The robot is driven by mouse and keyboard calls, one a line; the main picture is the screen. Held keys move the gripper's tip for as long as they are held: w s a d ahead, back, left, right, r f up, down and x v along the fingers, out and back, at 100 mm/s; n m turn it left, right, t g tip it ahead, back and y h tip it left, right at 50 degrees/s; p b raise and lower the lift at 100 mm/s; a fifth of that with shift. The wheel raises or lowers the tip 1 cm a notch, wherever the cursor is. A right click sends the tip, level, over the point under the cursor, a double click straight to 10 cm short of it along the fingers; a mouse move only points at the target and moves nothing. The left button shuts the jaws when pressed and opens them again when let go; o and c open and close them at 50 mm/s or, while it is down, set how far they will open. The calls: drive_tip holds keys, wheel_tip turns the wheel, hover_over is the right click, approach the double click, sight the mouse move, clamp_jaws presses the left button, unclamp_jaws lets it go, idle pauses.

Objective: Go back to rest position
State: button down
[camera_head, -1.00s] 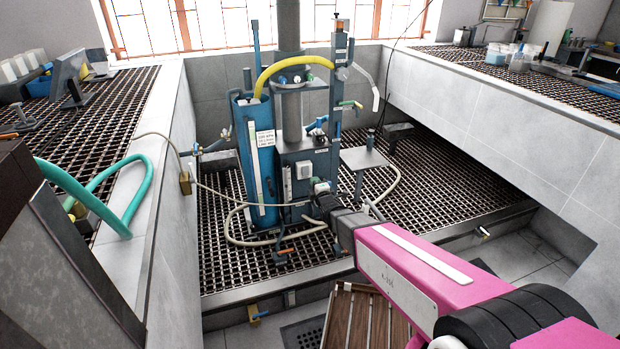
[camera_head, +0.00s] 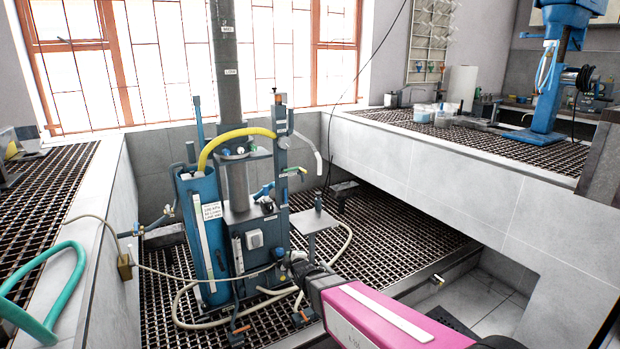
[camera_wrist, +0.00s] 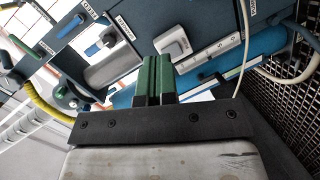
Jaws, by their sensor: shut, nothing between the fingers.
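My arm, pink with a dark wrist, reaches in from the lower right of the head view toward the flotation machine (camera_head: 240,215). My gripper's fingers are hard to make out there against the machine's base. In the wrist view my gripper (camera_wrist: 156,62) shows as two green fingers pressed together with nothing between them. Beyond the fingers are the machine's grey panel (camera_wrist: 130,40), a white switch box (camera_wrist: 172,42) and the blue cylinder (camera_wrist: 262,47). The fingers overlap the panel in that view; I cannot tell the exact gap.
The machine stands on a dark floor grating (camera_head: 400,225) with a pale hose (camera_head: 180,312) looped around it. A small grey side plate (camera_head: 312,221) juts out at its right. Tiled benches border both sides; a blue stand (camera_head: 548,100) is on the right bench.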

drive_tip(key=s+d+f+m+g+h, duration=0.2)
drive_tip(key=d+m+g+h, duration=0.3)
drive_tip(key=d, duration=0.6)
drive_tip(key=s+d+r+m+g+h, duration=0.1)
drive_tip(key=s+d+m+g, duration=0.8)
drive_tip(key=s+d+m, duration=0.5)
drive_tip(key=s+d, duration=0.1)
drive_tip(key=d, duration=0.3)
drive_tip(key=shift+s+r, duration=0.35)
drive_tip(key=shift+r, duration=0.05)
